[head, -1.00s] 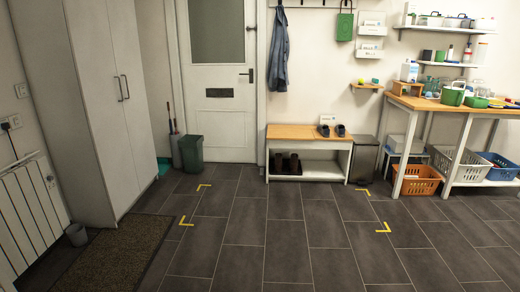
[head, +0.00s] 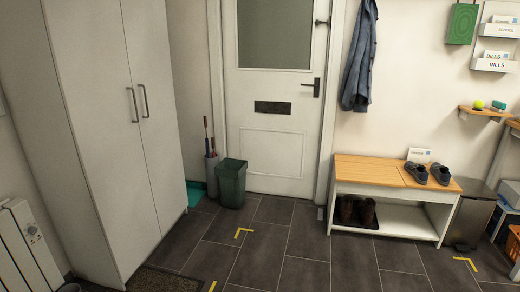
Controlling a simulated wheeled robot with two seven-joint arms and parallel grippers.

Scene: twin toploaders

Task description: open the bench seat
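The bench (head: 385,229) stands against the back wall, right of the white door, in the head view. It has a white frame and a wooden seat (head: 368,170) in two parts split by a seam. The seat lies flat and closed. A pair of dark shoes (head: 428,173) and a small white card (head: 419,156) are on the right part. The left part is bare. Brown boots (head: 357,212) stand on a dark mat on the shelf below. Neither of my grippers is in view.
A tall white cupboard (head: 110,120) stands at left. A green bin (head: 232,183) and an umbrella stand (head: 211,170) are by the door (head: 277,155). A metal pedal bin (head: 470,215) stands right of the bench. The tiled floor (head: 300,270) before the bench is clear, with yellow corner marks.

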